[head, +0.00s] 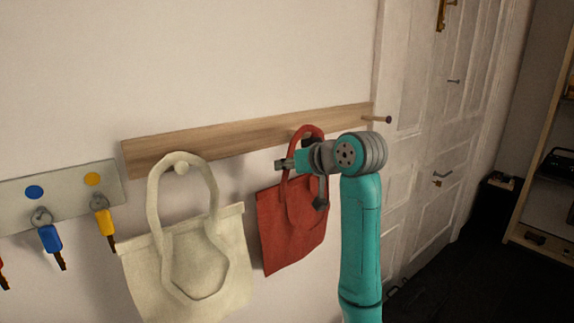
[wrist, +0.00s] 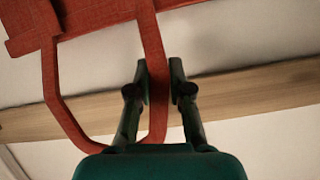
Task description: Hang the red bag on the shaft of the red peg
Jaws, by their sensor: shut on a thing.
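The red bag (head: 291,228) hangs from my gripper (head: 316,182) in front of the wall, below the wooden rail. In the wrist view my gripper (wrist: 160,88) is shut on one strap of the red bag's handle (wrist: 154,62), with a finger on each side. The handle's loop rises above the gripper in the head view. A peg with a dark reddish tip (head: 388,120) sticks out at the rail's right end, right of the bag and apart from it. Part of the bag's right side is hidden behind my arm.
The wooden rail (head: 230,137) runs along the wall. A cream bag (head: 185,265) hangs on a pale peg (head: 181,168), close to the red bag's left. A key board (head: 62,188) with several keys is at far left. A white door (head: 425,130) stands right of the rail.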

